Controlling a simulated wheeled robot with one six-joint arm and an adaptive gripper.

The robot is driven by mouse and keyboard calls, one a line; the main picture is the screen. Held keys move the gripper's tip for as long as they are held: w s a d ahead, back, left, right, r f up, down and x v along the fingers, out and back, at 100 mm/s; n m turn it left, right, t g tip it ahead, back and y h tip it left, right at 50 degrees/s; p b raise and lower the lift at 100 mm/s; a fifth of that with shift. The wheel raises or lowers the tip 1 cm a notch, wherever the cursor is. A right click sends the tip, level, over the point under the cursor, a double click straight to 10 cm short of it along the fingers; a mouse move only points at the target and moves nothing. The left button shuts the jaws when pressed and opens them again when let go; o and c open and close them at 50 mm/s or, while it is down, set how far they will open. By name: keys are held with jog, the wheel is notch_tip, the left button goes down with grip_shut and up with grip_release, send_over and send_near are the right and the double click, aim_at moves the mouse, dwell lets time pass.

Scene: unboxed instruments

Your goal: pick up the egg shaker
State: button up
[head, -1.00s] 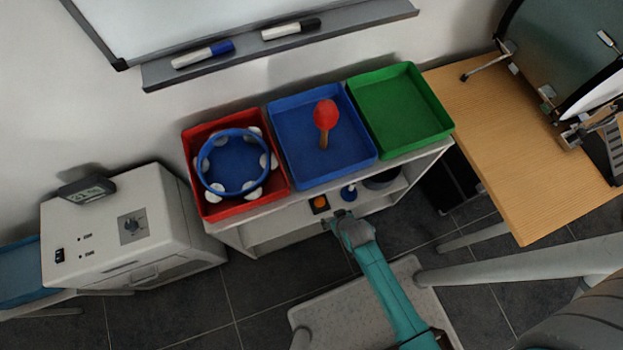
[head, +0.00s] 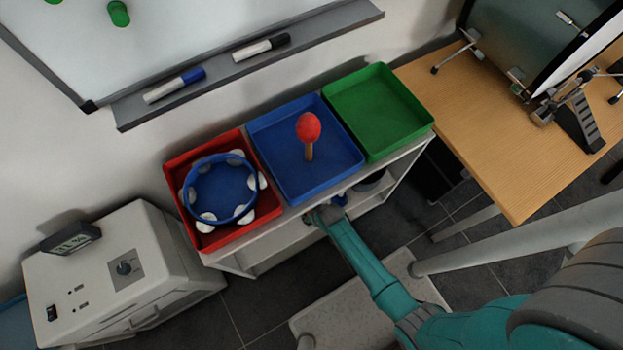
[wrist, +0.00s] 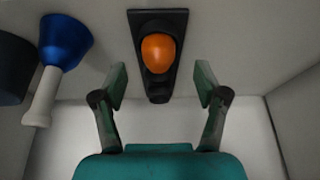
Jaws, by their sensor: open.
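The egg shaker, orange and egg-shaped (wrist: 157,53), sits in a black holder (wrist: 158,88) on the shelf, seen in the wrist view. My gripper (wrist: 160,85) is open and empty, with its two fingers apart on either side below the egg in the picture. The fingertips do not touch the egg. In the head view my gripper (head: 318,214) is at the front of the shelf unit, and the egg shaker is hidden there.
A blue bell with a white handle (wrist: 62,44) lies left of the holder, beside a dark round object (wrist: 14,66). Shelf walls stand at both sides. Above are a red tray (head: 205,240) with a tambourine, a blue tray (head: 280,125) with a maraca, and an empty green tray (head: 375,110).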

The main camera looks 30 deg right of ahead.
jog(key=shift+x, duration=2.15)
jog(key=shift+w+d, duration=0.1)
jog(key=shift+w, duration=0.05)
jog(key=c, duration=0.9)
jog(key=shift+c, duration=1.4)
